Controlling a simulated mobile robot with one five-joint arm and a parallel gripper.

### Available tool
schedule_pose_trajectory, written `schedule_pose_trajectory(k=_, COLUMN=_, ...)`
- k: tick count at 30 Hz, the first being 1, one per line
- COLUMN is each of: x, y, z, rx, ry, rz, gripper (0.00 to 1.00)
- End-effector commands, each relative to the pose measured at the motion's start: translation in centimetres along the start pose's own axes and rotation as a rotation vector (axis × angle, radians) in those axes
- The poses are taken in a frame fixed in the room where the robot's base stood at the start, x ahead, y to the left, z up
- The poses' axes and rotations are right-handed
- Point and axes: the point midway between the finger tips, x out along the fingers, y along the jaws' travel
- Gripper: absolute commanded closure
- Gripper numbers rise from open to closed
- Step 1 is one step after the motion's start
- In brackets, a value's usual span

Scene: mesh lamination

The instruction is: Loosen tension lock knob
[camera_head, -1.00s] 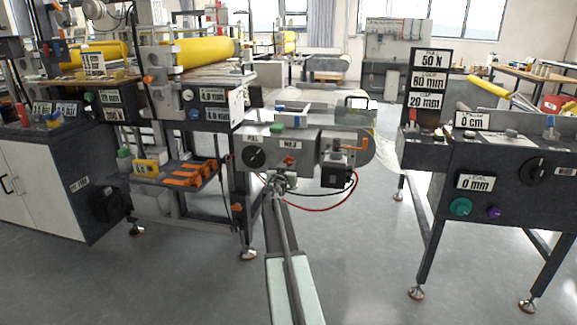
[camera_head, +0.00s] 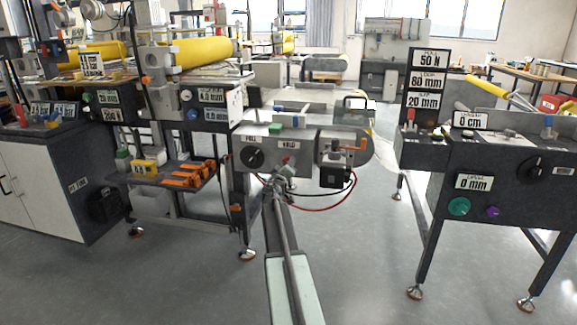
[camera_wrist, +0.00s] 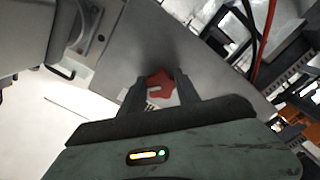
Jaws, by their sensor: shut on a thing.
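The red knob (camera_wrist: 158,84) is a lobed handle on the grey metal panel, seen in the wrist view between my two fingers. In the head view the knob (camera_head: 287,160) is a small red spot on the front of the grey unit (camera_head: 315,142), mostly hidden behind my gripper. My gripper (camera_wrist: 160,92) is shut on the red knob, with one dark finger on each side; it also shows in the head view (camera_head: 284,170). A white label with dark marks, partly covered, lies just below the knob in the wrist view.
A black dial (camera_head: 252,158) sits left on the same panel. An orange crank (camera_head: 355,148) and a black box (camera_head: 334,176) are at its right, with red and black cables (camera_head: 325,205) hanging below. A control table (camera_head: 470,160) stands further right. The floor between is clear.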

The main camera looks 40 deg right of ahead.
Motion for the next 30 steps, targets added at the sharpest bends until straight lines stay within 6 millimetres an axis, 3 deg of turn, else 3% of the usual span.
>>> schedule_pose_trajectory(k=18, x=-0.23, y=-0.14, z=-0.61, rx=-0.541, ry=0.012, rz=-0.006, gripper=1.0)
schedule_pose_trajectory(k=30, x=-0.23, y=-0.1, z=-0.71, rx=-0.721, ry=0.013, rz=-0.006, gripper=1.0)
